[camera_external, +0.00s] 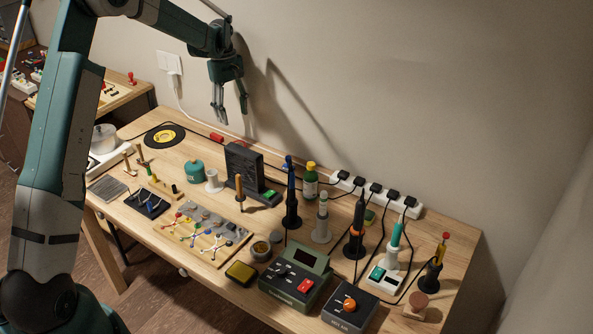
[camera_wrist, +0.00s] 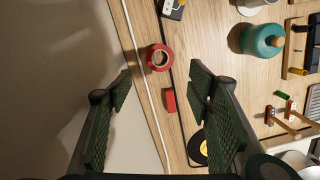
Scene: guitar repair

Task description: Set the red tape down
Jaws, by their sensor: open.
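The red tape (camera_wrist: 151,57) is a ring-shaped roll on the wooden table, close to its wall-side edge, in the wrist view. Wood shows through its hole. My gripper (camera_external: 232,114) hangs in the air above the back of the table, by the wall, with its fingers pointing down. In the wrist view my gripper (camera_wrist: 161,88) is open, with nothing between its fingers, and the tape lies apart from them, a little past the tips. The external view shows a small red thing (camera_external: 216,137) at the table's back edge; I cannot tell whether it is the tape.
A small red block (camera_wrist: 170,100) lies beside the tape. A white cable (camera_wrist: 139,70) runs along the wall side. A teal jar (camera_wrist: 262,40), a black-and-yellow disc (camera_external: 164,135) and a dark upright box (camera_external: 243,166) stand or lie nearby.

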